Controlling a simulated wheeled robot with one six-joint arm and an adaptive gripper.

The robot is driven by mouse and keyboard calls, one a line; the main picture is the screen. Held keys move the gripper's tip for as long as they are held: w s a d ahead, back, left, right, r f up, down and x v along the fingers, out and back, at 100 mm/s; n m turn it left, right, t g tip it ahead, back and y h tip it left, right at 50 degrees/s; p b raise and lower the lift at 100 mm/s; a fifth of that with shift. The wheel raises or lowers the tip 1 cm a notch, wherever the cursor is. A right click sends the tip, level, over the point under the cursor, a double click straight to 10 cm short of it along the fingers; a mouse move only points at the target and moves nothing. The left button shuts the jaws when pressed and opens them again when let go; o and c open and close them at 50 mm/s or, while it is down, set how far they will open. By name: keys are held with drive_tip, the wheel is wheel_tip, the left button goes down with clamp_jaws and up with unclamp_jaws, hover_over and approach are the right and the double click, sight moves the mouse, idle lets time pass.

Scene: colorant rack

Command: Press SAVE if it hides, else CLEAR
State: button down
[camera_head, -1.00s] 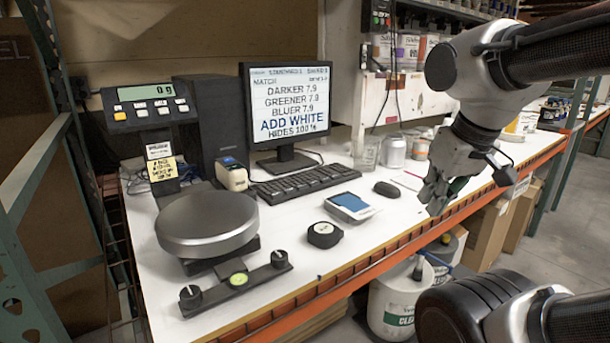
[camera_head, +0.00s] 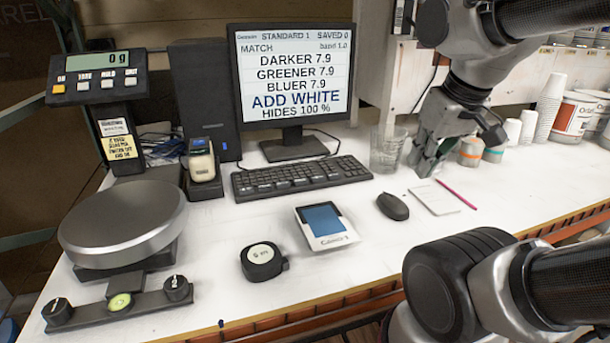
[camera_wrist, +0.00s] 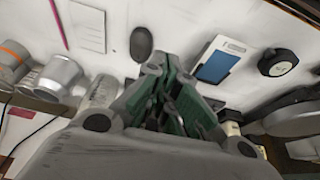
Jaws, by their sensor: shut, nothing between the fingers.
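The monitor (camera_head: 293,72) in the head view reads "STANDARD 1", "SAVED 0", "MATCH", "DARKER 7.9", "GREENER 7.9", "BLUER 7.9", "ADD WHITE" and "HIDES 100 %". No button marked SAVE or CLEAR can be read in these frames. A keyboard (camera_head: 300,177) lies in front of the monitor. A small white device with a blue screen (camera_head: 325,226) lies on the bench; it also shows in the wrist view (camera_wrist: 216,66). My gripper (camera_head: 425,168) is shut and empty, above the bench right of the keyboard. Its green-padded fingers (camera_wrist: 172,100) show in the wrist view.
A black mouse (camera_head: 392,206), a notepad (camera_head: 435,199) and a pink pencil (camera_head: 456,194) lie right of the keyboard. A black tape measure (camera_head: 263,262) is in front. A scale (camera_head: 122,222) stands left. A clear cup (camera_head: 386,149) and paper cups stand behind my gripper.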

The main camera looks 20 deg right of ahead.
drive_tip(key=shift+w+d, duration=0.2)
drive_tip(key=shift+d, duration=0.05)
drive_tip(key=w+a+n+g+h, duration=0.25)
drive_tip(key=w+n+h, duration=0.25)
drive_tip(key=w+n, duration=0.7)
drive_tip(key=w+a+f+n+t+h, duration=0.1)
drive_tip(key=w+a+n+t, duration=0.1)
drive_tip(key=w+a, duration=0.4)
drive_tip(key=w+a+f+n+t+h, duration=0.1)
drive_tip(key=w+a+f+n, duration=0.1)
drive_tip(key=w+a, duration=0.4)
drive_tip(key=shift+w+f+t, duration=0.25)
drive_tip(key=shift+w+t, duration=0.1)
drive_tip(key=shift+w, duration=0.65)
